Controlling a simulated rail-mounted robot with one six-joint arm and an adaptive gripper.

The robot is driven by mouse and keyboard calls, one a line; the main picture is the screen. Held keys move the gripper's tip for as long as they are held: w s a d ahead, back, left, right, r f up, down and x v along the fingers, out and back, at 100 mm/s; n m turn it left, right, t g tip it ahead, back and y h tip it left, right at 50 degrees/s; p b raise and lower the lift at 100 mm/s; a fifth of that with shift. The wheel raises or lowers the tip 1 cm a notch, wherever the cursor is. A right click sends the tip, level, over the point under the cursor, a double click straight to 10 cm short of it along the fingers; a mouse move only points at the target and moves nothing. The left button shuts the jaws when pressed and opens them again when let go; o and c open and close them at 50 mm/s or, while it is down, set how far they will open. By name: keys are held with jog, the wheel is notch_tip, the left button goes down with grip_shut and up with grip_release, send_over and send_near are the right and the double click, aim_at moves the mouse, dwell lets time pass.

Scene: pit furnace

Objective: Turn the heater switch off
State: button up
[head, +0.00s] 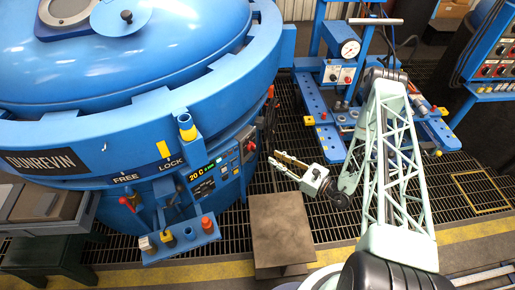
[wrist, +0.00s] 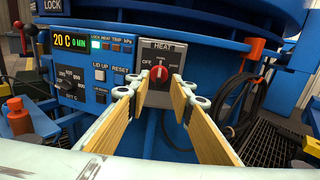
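The heater switch is a red knob (wrist: 159,74) on a grey plate marked HEAT (wrist: 164,54) on the blue furnace front. Its white mark seems to point up; the small position labels are hard to read. In the head view the knob (head: 250,146) sits at the right end of the control panel. My gripper (wrist: 160,84) is open and empty, its two wood-coloured fingers apart, one on each side of the knob in the picture. In the head view my gripper (head: 275,159) points left at the panel, with a gap to the knob.
A display (wrist: 70,41) reads 20 C and 0 MIN, beside lid and reset buttons. A red-topped post (wrist: 16,108) stands at left. Black cables (wrist: 240,95) hang right of the switch. A brown block (head: 281,228) stands below my gripper. A blue gauge stand (head: 340,70) is behind.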

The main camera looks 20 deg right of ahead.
aim_at(252, 147)
jog(key=x, duration=1.1)
dwell(0.4)
jog(key=shift+a, duration=0.1)
grip_shut()
